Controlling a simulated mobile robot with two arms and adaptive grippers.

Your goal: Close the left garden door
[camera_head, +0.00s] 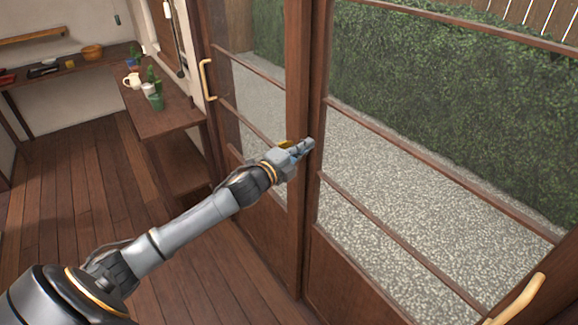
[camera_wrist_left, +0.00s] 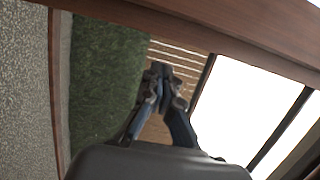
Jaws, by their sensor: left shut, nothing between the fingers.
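The left garden door (camera_head: 297,75) is a brown wooden frame with glass panes and a pale curved handle (camera_head: 205,82) on its far stile. Its near stile stands beside the stile of the right garden door (camera_head: 318,100); I cannot tell whether they are flush. My left gripper (camera_head: 304,147) is shut and empty, at the near stile of the left door; contact is unclear. In the left wrist view, the shut fingers (camera_wrist_left: 163,75) point toward a brown wooden frame (camera_wrist_left: 200,35). My right gripper is out of view.
The right door has a pale handle (camera_head: 522,299) at the lower right. Gravel (camera_head: 390,200) and a hedge (camera_head: 440,80) lie outside. The plank floor (camera_head: 90,190) is clear.

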